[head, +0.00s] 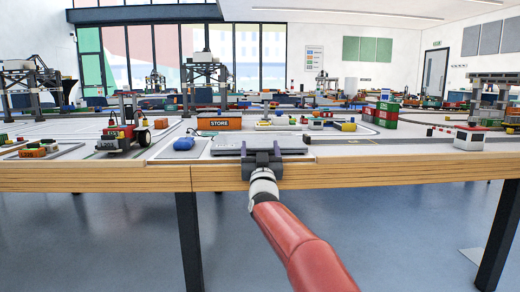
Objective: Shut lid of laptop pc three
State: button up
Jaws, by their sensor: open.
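My gripper (262,152) is at the front edge of the table, its dark fingers spread and pointing away from me. A flat grey slab (228,147) lies on the table just behind and to the left of the fingers; it may be the laptop, but it is too small to tell. No raised laptop screen stands out clearly. The gripper hides part of what lies behind it, and I cannot tell whether it touches the slab. Nothing shows between the fingers.
The wooden table (120,180) spans the view. Stacked green and red containers (386,115) and a white block (469,138) stand right.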

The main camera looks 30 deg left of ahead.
dwell(0.3)
jog(key=shift+d, duration=0.1)
jog(key=shift+s+d+f, duration=0.15)
jog(key=shift+s+f, duration=0.05)
jog(key=shift+s, duration=0.1)
jog(key=b+v, duration=0.2)
jog(key=v, duration=0.5)
